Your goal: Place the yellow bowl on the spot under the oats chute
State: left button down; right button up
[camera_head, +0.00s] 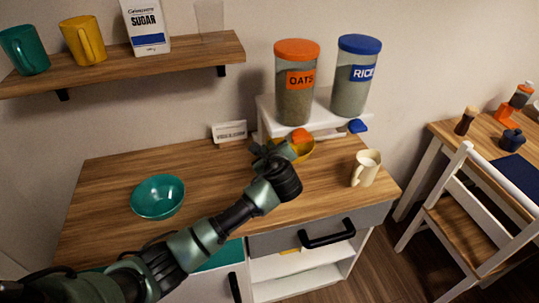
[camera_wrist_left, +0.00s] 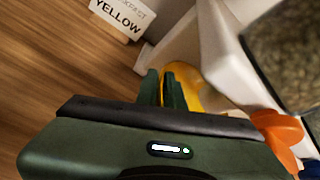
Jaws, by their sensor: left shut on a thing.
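The yellow bowl (camera_head: 305,152) is at the dispenser stand, under the orange oats chute (camera_head: 300,135); my gripper hides part of it. My left gripper (camera_head: 284,150) is shut on the bowl's left side. In the left wrist view the fingers (camera_wrist_left: 163,88) close on the yellow bowl (camera_wrist_left: 190,84), and the orange chute (camera_wrist_left: 280,130) is just to the right. The oats jar (camera_head: 294,85) with an orange lid stands on the stand above. I cannot tell whether the bowl touches the counter. My right gripper is not in view.
The white stand (camera_head: 266,112) also holds the rice jar (camera_head: 355,80) with its blue chute (camera_head: 357,126). A small sign (camera_head: 229,131) stands left of it. A cream mug (camera_head: 366,168) is at right, a teal bowl (camera_head: 158,196) at left. Counter between is partly clear.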

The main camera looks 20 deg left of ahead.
pick_arm(q)
jog(key=shift+w, duration=0.15)
jog(key=shift+f, duration=1.7)
jog(key=c, duration=1.5)
grip_release()
jog(key=shift+f, duration=0.1)
jog(key=v, duration=1.2)
